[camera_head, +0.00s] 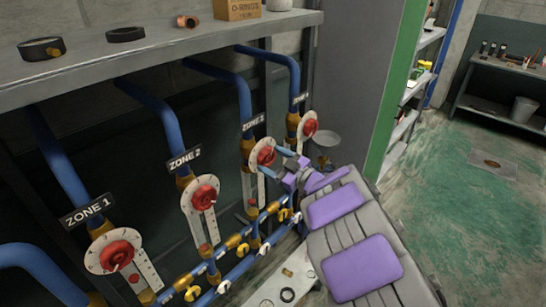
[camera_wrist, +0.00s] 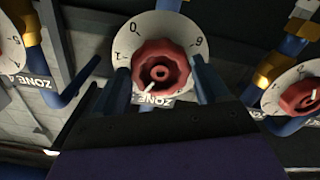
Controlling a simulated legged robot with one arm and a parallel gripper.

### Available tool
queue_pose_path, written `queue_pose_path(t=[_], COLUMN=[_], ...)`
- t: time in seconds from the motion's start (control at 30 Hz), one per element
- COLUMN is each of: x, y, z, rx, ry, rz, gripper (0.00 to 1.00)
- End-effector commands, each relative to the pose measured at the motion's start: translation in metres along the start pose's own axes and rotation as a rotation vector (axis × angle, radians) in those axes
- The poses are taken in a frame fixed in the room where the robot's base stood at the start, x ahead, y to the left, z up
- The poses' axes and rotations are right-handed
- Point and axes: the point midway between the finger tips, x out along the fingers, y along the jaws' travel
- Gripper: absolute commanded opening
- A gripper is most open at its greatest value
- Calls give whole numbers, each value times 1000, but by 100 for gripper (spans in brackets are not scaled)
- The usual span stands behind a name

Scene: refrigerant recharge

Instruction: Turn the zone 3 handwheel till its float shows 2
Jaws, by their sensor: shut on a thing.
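The red zone 3 handwheel (camera_head: 264,153) sits on a round white dial under the ZONE 3 label (camera_head: 253,124). In the wrist view, the handwheel (camera_wrist: 160,66) is in the middle, with a white pointer mark toward its lower left. Dial numbers, including 0, 1 and 6, show around it upside down. My gripper (camera_head: 276,161) is at this wheel, its blue fingers on either side of the rim, shut on it. A white scale strip (camera_head: 261,188) hangs below the dial, partly hidden. Its float reading is too small to tell.
The zone 2 handwheel (camera_head: 203,194) and zone 1 handwheel (camera_head: 121,248) are to the left, another red wheel (camera_head: 309,127) to the right. Blue pipes and yellow-handled valves (camera_head: 233,241) run below. A shelf (camera_head: 150,62) overhangs the wheels. Green floor is open at right.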

Motion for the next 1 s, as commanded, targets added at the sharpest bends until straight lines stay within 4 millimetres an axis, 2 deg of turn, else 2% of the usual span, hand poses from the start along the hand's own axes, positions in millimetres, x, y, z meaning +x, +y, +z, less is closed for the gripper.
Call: queue_pose_path(t=[0.47, 1.0], x=[-1, -1], y=[-3, -3], z=[3, 2], rx=[21, 140], ry=[-9, -10], rz=[-6, -6], gripper=[38, 38])
